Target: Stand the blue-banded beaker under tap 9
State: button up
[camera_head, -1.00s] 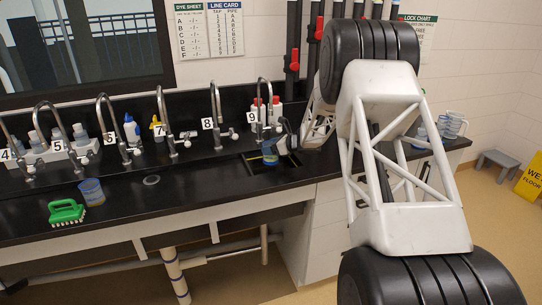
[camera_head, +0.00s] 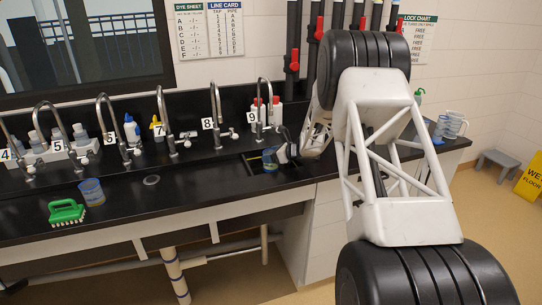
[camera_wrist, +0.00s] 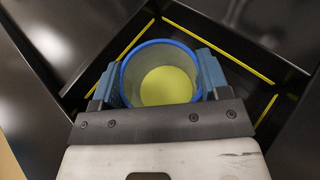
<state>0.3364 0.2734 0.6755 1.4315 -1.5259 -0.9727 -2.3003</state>
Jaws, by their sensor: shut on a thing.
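My gripper (camera_wrist: 160,85) is shut around a clear beaker with a blue rim band (camera_wrist: 124,86), one finger on each side. The beaker is upright, and a yellow-green patch shows at its bottom. In the head view the beaker (camera_head: 269,157) is at the recessed basin, in front of and below tap 9 (camera_head: 259,100), which has its number plate (camera_head: 252,117) beside it. Whether the beaker touches the basin floor, or is exactly under the spout, I cannot tell. My gripper in the head view (camera_head: 284,151) reaches it from the right.
The basin has yellow edge lines (camera_wrist: 245,58). Red-capped white bottles (camera_head: 276,112) stand behind tap 9. Clear jugs (camera_head: 453,126) stand at the right end.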

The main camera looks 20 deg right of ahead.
jog(key=shift+f, duration=0.5)
jog(key=o, duration=1.2)
jog(key=shift+o, duration=0.2)
jog(key=shift+s+d+r, duration=0.1)
jog(key=shift+r, duration=0.6)
jog(key=v, duration=1.1)
jog(key=shift+s+d, duration=0.2)
jog(key=shift+s, duration=0.1)
